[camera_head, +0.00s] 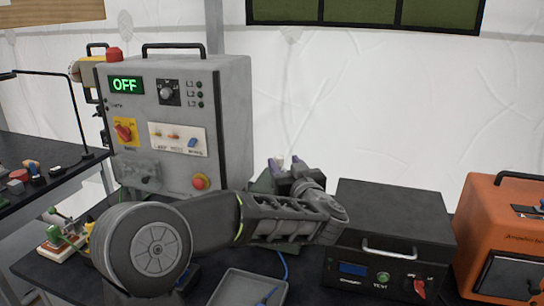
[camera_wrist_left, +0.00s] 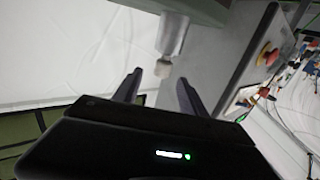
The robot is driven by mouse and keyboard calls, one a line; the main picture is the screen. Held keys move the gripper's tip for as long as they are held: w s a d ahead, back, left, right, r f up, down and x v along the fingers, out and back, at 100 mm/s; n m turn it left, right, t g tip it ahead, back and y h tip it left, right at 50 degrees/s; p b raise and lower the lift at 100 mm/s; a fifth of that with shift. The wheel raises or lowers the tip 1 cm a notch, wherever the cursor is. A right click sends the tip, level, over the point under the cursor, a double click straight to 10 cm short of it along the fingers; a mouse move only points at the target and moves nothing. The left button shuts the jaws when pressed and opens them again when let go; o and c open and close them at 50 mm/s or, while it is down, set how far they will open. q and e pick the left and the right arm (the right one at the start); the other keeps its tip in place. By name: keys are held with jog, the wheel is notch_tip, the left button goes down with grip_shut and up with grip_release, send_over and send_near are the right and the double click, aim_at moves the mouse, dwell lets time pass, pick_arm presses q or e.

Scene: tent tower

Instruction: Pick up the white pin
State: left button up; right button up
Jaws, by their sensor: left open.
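A pale, whitish-grey cylinder with a short stubby end (camera_wrist_left: 172,38), which looks like the white pin, shows in the left wrist view. It juts from a grey-green block (camera_wrist_left: 205,10) at the top edge. My left gripper (camera_wrist_left: 160,88) is open, with its two dark fingers apart and the stub just beyond and between their tips in the picture. Nothing is between the fingers. In the head view my left gripper (camera_head: 286,168) is at the far end of my arm, partly hidden by it; the pin cannot be made out clearly there. My right gripper is not in view.
A grey control box (camera_head: 225,110) reading OFF stands left of the gripper. A black box with a handle (camera_head: 395,225) and an orange box (camera_head: 500,235) stand to the right. A grey tray (camera_head: 225,290) lies in front. A side table (camera_head: 45,195) holds small parts.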

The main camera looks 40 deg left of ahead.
pick_arm(q)
jog(key=shift+x, duration=1.2)
jog(key=shift+r, duration=0.1)
jog(key=shift+p, duration=0.3)
jog(key=p+x, duration=0.1)
jog(key=x, duration=0.3)
jog(key=shift+a, duration=0.25)
jog(key=shift+w+a, duration=0.3)
jog(key=shift+c, duration=0.4)
grip_shut()
